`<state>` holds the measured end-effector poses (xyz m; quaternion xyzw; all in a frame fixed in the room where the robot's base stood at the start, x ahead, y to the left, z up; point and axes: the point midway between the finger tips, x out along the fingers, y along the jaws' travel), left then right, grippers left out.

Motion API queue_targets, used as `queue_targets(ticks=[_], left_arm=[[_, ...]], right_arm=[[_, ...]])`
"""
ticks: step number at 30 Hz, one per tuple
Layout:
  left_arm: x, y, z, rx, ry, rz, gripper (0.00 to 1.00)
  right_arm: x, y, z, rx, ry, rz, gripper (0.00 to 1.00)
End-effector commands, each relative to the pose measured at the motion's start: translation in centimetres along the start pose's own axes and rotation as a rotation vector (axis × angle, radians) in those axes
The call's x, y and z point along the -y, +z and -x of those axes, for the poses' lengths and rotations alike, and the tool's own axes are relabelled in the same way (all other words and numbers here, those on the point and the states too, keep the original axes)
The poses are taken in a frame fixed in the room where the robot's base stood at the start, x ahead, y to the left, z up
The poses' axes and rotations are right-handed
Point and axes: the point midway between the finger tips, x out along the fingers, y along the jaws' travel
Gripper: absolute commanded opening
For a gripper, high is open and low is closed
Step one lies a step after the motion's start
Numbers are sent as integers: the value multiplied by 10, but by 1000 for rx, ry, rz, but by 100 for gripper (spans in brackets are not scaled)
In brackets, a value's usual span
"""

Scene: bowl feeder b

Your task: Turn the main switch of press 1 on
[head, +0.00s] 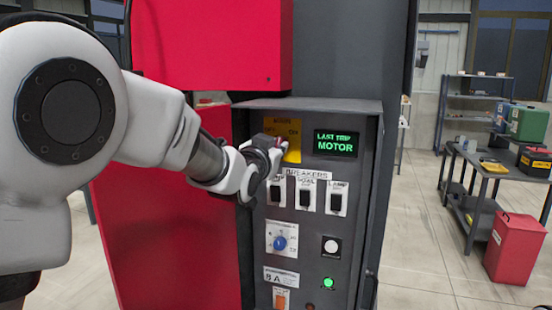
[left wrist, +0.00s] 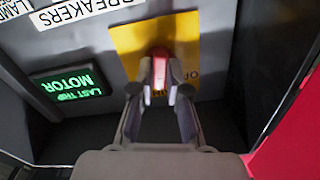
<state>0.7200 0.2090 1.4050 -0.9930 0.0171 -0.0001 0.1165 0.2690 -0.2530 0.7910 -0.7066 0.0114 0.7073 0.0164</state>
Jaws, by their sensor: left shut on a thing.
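The main switch has a red handle (left wrist: 159,70) on a yellow plate (left wrist: 128,42) in the left wrist view. In the head view the yellow plate (head: 294,130) is at the upper left of the press's control panel, partly hidden by my gripper. My left gripper (head: 279,146) is at the plate. In the left wrist view its two fingers (left wrist: 159,82) are shut on the red handle, one on each side. The fingers hide part of the plate's lettering, so I cannot read the handle's position. My right gripper is in neither view.
A display (head: 335,144) reads "LAST TRIP MOTOR" right of the plate. Several breakers (head: 305,196) sit below, then a blue knob (head: 280,242), a white button (head: 331,246) and a lit green lamp (head: 328,283). The panel's frame (head: 372,200) stands out around it.

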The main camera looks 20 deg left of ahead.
Motion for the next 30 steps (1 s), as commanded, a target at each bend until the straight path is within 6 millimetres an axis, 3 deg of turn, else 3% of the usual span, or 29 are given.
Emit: queue_targets(ticks=[15,30], left_arm=[[0,-5,0,-16,-7,-427,0],[0,-7,0,-15,-7,-567,0]], right_arm=[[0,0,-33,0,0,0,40],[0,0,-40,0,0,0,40]])
